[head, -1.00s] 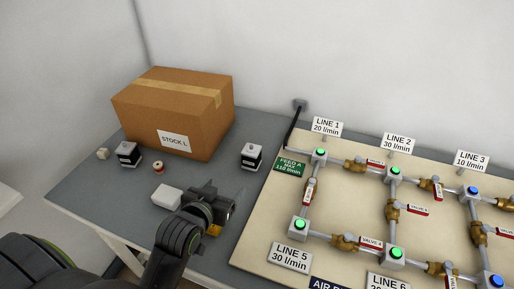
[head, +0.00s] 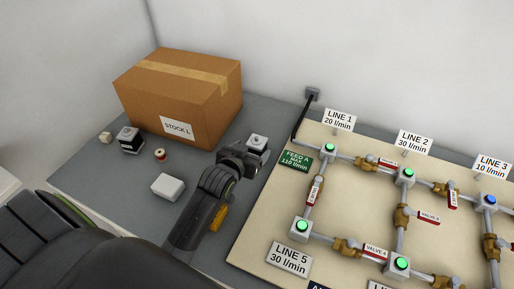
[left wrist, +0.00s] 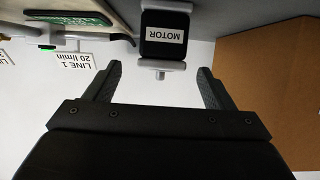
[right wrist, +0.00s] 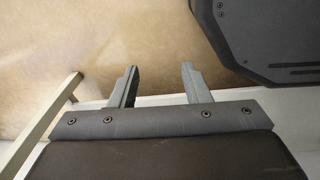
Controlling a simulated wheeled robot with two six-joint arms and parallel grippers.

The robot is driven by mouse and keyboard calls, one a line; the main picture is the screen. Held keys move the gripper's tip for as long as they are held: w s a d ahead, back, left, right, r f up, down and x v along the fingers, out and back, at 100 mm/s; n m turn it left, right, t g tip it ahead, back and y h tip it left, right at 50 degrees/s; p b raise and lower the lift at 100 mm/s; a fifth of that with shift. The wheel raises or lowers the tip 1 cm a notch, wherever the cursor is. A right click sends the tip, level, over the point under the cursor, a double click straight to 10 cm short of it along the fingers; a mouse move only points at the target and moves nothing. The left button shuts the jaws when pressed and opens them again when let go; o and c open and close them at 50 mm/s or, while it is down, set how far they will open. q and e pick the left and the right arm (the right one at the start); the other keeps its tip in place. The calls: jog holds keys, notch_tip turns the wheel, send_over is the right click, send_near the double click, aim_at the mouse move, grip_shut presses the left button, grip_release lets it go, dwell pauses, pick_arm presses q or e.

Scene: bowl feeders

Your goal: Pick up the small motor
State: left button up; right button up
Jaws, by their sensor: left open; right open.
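A small motor (head: 257,142), a block with a black body and white-grey top, stands on the grey table right of the carton. My left gripper (head: 250,160) is right in front of it and hides its lower part. In the left wrist view the motor (left wrist: 163,35) shows upside down with a MOTOR label, beyond the open, empty fingers (left wrist: 160,78). A similar black-and-white block (head: 130,141) stands at the table's left; its label is too small to read. My right gripper (right wrist: 158,75) is open and empty, away from the table top.
A STOCK L carton (head: 180,95) stands behind. A white box (head: 168,187), a small reel (head: 160,155), a cream cube (head: 105,137) and an orange piece (head: 217,217) lie left of the valve board (head: 330,180). Bare table (head: 90,180) lies at left.

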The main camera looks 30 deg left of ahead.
aim_at(259, 140)
pick_arm(q)
jog(key=shift+p+x, duration=0.4)
jog(key=shift+x, duration=3.3)
jog(key=shift+a+r, duration=0.1)
jog(key=shift+c, duration=0.5)
jog(key=c, duration=1.4)
jog(key=shift+w+r, duration=0.1)
jog(key=shift+r, duration=0.05)
jog(key=shift+c, duration=0.5)
